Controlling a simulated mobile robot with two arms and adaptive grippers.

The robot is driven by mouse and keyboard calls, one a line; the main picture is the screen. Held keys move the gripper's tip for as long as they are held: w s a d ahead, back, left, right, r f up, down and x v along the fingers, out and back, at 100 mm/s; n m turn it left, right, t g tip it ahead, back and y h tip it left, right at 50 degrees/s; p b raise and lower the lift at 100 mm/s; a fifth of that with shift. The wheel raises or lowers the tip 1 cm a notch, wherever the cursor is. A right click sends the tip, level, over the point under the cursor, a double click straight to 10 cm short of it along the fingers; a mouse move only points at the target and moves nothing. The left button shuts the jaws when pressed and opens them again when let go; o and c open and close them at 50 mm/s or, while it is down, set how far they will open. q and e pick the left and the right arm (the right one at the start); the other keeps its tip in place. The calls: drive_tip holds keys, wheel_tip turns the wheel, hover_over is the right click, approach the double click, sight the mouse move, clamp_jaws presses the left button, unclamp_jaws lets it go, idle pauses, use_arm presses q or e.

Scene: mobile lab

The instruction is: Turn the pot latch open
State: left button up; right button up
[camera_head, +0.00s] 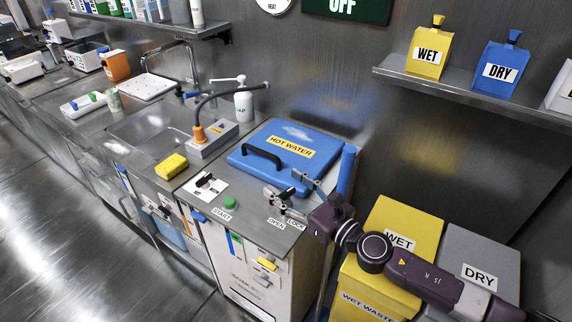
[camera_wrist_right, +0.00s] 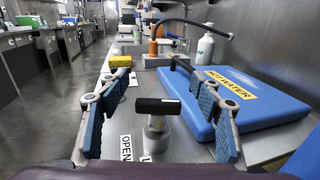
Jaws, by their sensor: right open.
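The pot latch (camera_wrist_right: 158,107) is a black bar handle on a metal post on the counter. In the right wrist view the bar lies crosswise, near the OPEN label (camera_wrist_right: 126,148). My right gripper (camera_wrist_right: 150,77) is open, with one blue-padded finger on each side of the latch and visible gaps to it. In the head view my right gripper (camera_head: 288,191) is over the counter corner by the OPEN and LOCK labels and mostly hides the latch. The blue HOT WATER lid (camera_head: 250,160) with its black handle is just beyond. My left gripper is not in view.
A green START button (camera_head: 230,203) and a small switch plate (camera_head: 206,186) sit left of the latch. A yellow sponge (camera_head: 171,166) lies by the sink (camera_head: 140,130). Yellow WET (camera_head: 410,215) and grey DRY (camera_head: 480,255) bins stand below my right arm.

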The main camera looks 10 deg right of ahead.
sight(286, 192)
wheel_tip(286, 192, up, 8)
drive_tip(key=shift+f, duration=0.25)
drive_tip(key=shift+c, duration=0.5)
